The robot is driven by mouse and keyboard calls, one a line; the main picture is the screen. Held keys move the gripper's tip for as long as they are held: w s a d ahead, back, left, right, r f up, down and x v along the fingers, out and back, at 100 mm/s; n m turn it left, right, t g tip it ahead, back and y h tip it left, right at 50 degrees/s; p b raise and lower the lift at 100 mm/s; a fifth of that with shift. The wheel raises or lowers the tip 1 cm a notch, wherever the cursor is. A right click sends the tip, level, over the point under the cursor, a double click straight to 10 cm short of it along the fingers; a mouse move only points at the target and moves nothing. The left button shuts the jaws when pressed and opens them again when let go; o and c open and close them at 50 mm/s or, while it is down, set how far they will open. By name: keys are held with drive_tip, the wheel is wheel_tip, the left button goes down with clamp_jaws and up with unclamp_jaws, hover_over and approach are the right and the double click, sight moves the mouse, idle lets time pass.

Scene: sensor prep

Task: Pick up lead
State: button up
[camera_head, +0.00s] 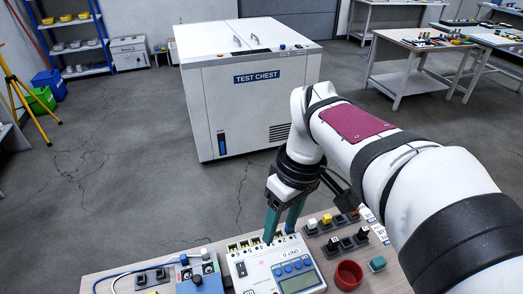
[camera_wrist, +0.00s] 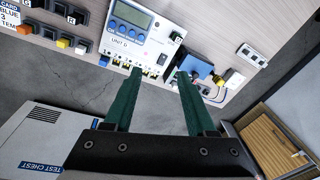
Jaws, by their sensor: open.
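A thin blue lead (camera_head: 125,274) curves over the left part of the bench in the head view, towards a small blue box (camera_head: 198,272). A white strand runs close to it. The box also shows in the wrist view (camera_wrist: 194,66), with cable pieces beside it; the lead's ends are hard to make out. My gripper (camera_head: 279,236) points down over the far edge of the white meter unit (camera_head: 284,262), right of the lead. In the wrist view my gripper (camera_wrist: 160,72) has its two green fingers apart with nothing between them. Whether the fingertips touch the unit is unclear.
Right of the unit are a red round cup (camera_head: 349,274), a teal block (camera_head: 377,264) and racks of coloured caps (camera_head: 345,242). A dark socket strip (camera_head: 151,278) lies at left. The large test chest (camera_head: 240,110) stands beyond the bench, across open floor.

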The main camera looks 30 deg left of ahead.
drive_tip(key=a+f+n, duration=0.2)
drive_tip(key=a+n, duration=0.4)
drive_tip(key=a, duration=0.5)
drive_tip(key=n, duration=0.8)
approach(183, 256)
drive_tip(key=f, duration=0.5)
drive_tip(key=a+f, duration=0.1)
drive_tip(key=f, duration=0.2)
drive_tip(key=shift+s+f, duration=0.3)
drive_tip(key=shift+s, duration=0.05)
clamp_jaws()
